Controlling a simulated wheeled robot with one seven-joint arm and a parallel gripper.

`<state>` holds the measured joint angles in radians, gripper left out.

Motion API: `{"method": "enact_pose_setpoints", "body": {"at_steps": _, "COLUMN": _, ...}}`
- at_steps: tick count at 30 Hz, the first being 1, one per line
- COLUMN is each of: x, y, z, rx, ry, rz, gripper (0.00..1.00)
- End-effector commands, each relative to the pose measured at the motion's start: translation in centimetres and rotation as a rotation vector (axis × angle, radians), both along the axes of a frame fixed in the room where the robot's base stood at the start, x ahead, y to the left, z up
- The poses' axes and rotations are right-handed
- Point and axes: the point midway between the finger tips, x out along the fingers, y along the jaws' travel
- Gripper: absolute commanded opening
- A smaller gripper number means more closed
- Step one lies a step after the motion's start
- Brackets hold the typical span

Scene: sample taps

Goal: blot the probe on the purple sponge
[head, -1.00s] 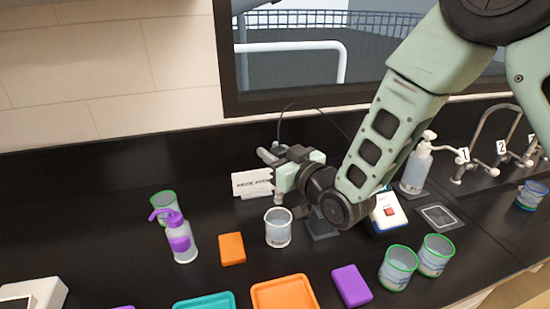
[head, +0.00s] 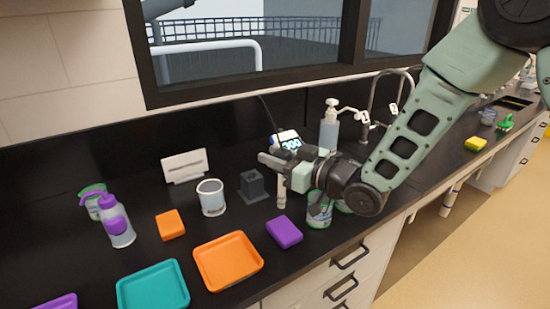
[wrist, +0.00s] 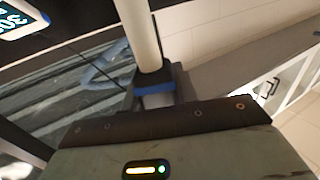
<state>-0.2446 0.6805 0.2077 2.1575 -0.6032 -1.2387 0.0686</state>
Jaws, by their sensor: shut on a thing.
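My gripper (head: 284,172) is shut on the probe (head: 282,192), a pale upright rod. The probe hangs point down, its tip a little above the far side of the purple sponge (head: 285,232); a gap seems to show between them. The purple sponge is a small flat block on the black bench, right of the orange tray. In the wrist view the probe (wrist: 140,35) shows as a pale rod with a blue band near the jaws; its tip and the sponge are not in that view.
A white-rimmed beaker (head: 211,200) and a dark holder block (head: 254,187) stand left of the probe. Green-rimmed beakers (head: 319,212) stand close on the right, partly behind my gripper. An orange sponge (head: 170,225), orange tray (head: 228,262) and teal tray (head: 153,288) lie left. The meter (head: 287,140) is behind.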

Motion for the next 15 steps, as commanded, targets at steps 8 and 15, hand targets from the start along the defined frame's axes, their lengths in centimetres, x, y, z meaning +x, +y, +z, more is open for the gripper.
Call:
{"method": "enact_pose_setpoints", "body": {"at_steps": 8, "x": 0.0, "y": 0.0, "z": -1.0, "rx": -0.001, "ry": 0.000, "rz": 0.010, "gripper": 0.09}}
{"method": "enact_pose_setpoints", "body": {"at_steps": 15, "x": 0.0, "y": 0.0, "z": -3.2, "rx": -0.002, "ry": -0.001, "rz": 0.009, "gripper": 0.09}}
